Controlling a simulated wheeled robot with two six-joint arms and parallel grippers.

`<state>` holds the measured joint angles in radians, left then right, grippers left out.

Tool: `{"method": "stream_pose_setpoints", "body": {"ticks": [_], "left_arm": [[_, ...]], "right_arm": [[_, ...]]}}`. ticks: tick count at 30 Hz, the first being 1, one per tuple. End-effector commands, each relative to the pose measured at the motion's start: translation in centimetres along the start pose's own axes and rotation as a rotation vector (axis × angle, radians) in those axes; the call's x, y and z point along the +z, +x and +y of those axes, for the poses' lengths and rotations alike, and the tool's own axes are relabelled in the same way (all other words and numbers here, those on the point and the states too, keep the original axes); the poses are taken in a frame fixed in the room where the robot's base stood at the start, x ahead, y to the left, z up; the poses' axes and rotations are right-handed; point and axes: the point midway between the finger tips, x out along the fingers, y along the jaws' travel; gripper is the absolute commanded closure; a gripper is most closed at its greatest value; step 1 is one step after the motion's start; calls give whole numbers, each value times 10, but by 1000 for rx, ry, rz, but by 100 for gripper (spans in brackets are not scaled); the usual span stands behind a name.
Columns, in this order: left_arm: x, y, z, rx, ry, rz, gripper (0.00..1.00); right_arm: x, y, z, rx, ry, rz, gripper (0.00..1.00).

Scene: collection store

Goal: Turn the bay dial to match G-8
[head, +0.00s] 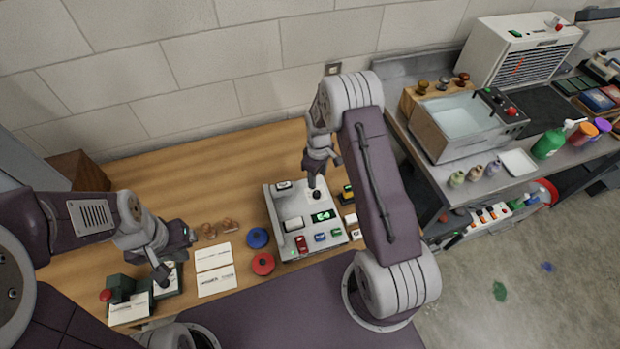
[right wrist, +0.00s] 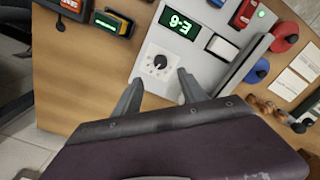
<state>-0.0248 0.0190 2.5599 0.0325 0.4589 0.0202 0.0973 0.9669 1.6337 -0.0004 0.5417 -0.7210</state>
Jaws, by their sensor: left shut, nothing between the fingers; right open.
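The grey bay panel (head: 283,207) lies on the wooden bench. Its dial, a small black knob (right wrist: 160,62) on a white scale plate, sits near its back end; it also shows in the head view (head: 316,194). A display (right wrist: 181,25) glows with green characters; it is upside down in the right wrist view, and I cannot read it surely. My right gripper (right wrist: 157,84) is open over the dial end, its fingertips apart on either side and just short of the knob. Contact is not visible. My left gripper (head: 165,272) is shut and empty at the bench's left front.
Red (head: 263,264) and blue (head: 257,238) discs and white cards (head: 214,257) lie left of the panel. A red-knobbed dark device (head: 118,289) stands near my left gripper. A yellow-black device (head: 347,194) is close to the panel's right.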

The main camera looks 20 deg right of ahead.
Motion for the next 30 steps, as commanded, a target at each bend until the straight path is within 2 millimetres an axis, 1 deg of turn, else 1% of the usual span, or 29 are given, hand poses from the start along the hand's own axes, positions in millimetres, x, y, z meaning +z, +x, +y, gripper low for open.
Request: {"method": "stream_pose_setpoints", "body": {"ticks": [2, 5, 12, 16, 20, 26, 27, 29, 30], "left_arm": [[0, 2, 0, 0, 0, -1, 100], [0, -2, 0, 0, 0, -1, 100], [-2, -14, 0, 0, 0, 0, 100], [-2, -17, 0, 0, 0, 0, 100], [-2, -18, 0, 0, 0, 0, 100], [-2, -17, 0, 0, 0, 0, 100], [-2, -17, 0, 0, 0, 0, 100], [-2, -17, 0, 0, 0, 0, 100], [-2, -17, 0, 0, 0, 0, 100]], "right_arm": [[0, 4, 0, -1, 0, -1, 51], [1, 16, -1, -3, 0, -3, 51], [1, 65, -1, -2, 1, -2, 51], [0, 84, -1, -1, 1, -1, 51], [0, 92, 0, 0, 1, 0, 51], [0, 93, 0, 1, 1, 1, 51], [0, 93, 0, 1, 1, 1, 57], [0, 93, 0, 1, 1, 1, 73], [0, 93, 0, 1, 1, 1, 85]]}}
